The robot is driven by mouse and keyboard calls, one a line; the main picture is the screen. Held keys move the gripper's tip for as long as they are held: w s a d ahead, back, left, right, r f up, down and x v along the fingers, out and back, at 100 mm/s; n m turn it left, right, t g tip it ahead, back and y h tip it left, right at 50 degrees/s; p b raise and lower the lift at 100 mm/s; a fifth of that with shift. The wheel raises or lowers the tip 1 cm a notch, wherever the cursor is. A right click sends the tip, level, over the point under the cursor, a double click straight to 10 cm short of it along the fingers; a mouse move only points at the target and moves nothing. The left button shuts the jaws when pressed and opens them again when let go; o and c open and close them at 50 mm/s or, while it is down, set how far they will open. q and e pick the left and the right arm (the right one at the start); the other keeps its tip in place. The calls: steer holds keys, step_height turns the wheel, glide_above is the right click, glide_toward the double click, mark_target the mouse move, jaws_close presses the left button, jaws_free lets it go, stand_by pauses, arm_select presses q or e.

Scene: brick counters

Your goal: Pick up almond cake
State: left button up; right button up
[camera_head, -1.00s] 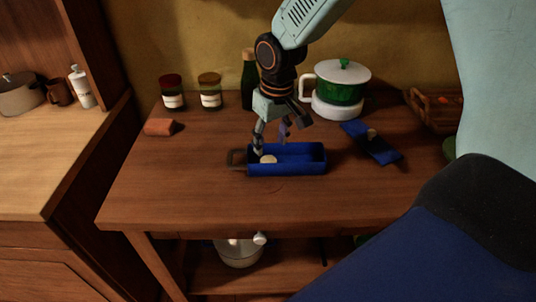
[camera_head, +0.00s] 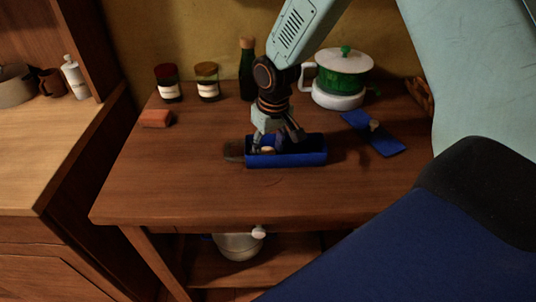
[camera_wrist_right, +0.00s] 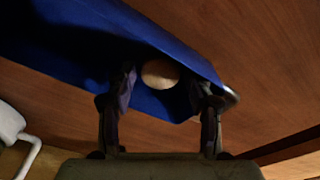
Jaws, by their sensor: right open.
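A small round pale-beige cake, which looks like the almond cake (camera_wrist_right: 160,74), lies in one end of an open blue box (camera_head: 300,158). In the head view the cake (camera_head: 267,150) shows partly at the left end of the box, under my gripper. My right gripper (camera_head: 276,143) reaches down into the box from above. In the wrist view my right gripper (camera_wrist_right: 162,98) is open, with one finger on each side of the cake; I cannot tell whether they touch it. My left gripper is not in view.
A blue lid (camera_head: 371,132) with a knob lies to the right. Behind stand two jars (camera_head: 168,84), a green bottle (camera_head: 247,72) and a green-and-white pot (camera_head: 343,78). A reddish block (camera_head: 156,118) lies at left. The table front is clear.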

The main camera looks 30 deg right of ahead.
mark_target(268, 151)
steer(key=shift+w+a, duration=0.1)
steer(key=shift+c, duration=0.2)
steer(key=c, duration=0.6)
steer(key=shift+c, duration=0.3)
step_height(268, 151, up, 10)
steer(key=p, duration=0.1)
steer(key=shift+p, duration=0.3)
